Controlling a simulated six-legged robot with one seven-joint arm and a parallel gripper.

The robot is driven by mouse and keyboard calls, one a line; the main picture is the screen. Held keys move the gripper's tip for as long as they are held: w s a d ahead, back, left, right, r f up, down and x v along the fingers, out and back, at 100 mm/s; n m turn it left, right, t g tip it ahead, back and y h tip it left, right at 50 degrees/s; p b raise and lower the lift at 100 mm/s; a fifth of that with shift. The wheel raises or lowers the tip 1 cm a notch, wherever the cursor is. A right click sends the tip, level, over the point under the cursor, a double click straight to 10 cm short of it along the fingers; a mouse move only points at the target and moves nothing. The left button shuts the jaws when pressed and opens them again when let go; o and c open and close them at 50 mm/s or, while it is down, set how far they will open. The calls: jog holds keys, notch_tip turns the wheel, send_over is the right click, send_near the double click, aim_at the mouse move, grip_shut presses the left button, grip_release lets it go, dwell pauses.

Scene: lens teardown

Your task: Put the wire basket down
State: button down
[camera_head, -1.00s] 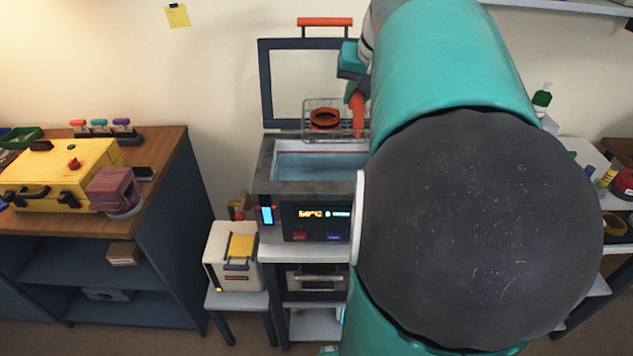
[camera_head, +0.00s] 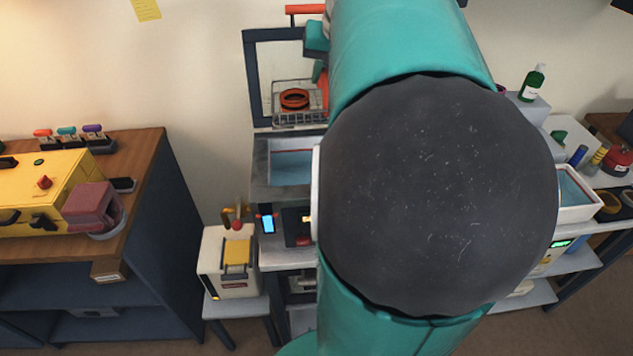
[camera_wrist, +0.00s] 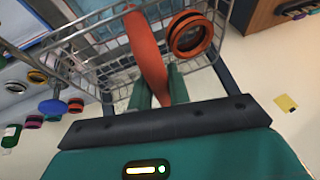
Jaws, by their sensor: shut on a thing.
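The wire basket (camera_head: 298,118) hangs above the tank (camera_head: 290,170), in front of its open framed lid (camera_head: 250,80). An orange ring (camera_head: 295,98) lies in the basket. My gripper (camera_wrist: 160,88) is shut on the basket's orange handle (camera_wrist: 146,50). In the wrist view the basket (camera_wrist: 95,72) extends beyond the fingers, with the orange ring (camera_wrist: 191,36) beside the handle. In the head view my teal arm covers the right part of the tank and most of its front panel.
A white box (camera_head: 232,285) stands on a low stool at left. A yellow case (camera_head: 75,190) sits on the wooden cabinet. At right, a white tray (camera_head: 580,212) with blue inside, a green bottle (camera_head: 533,84) and a red object (camera_head: 617,160) stand on shelves.

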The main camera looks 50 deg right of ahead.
notch_tip(320, 180, down, 24)
jog(key=shift+s, duration=0.15)
jog(key=c, duration=1.3)
grip_release()
jog(key=shift+r, duration=0.1)
jog(key=v, duration=1.2)
jog(key=shift+a, duration=0.1)
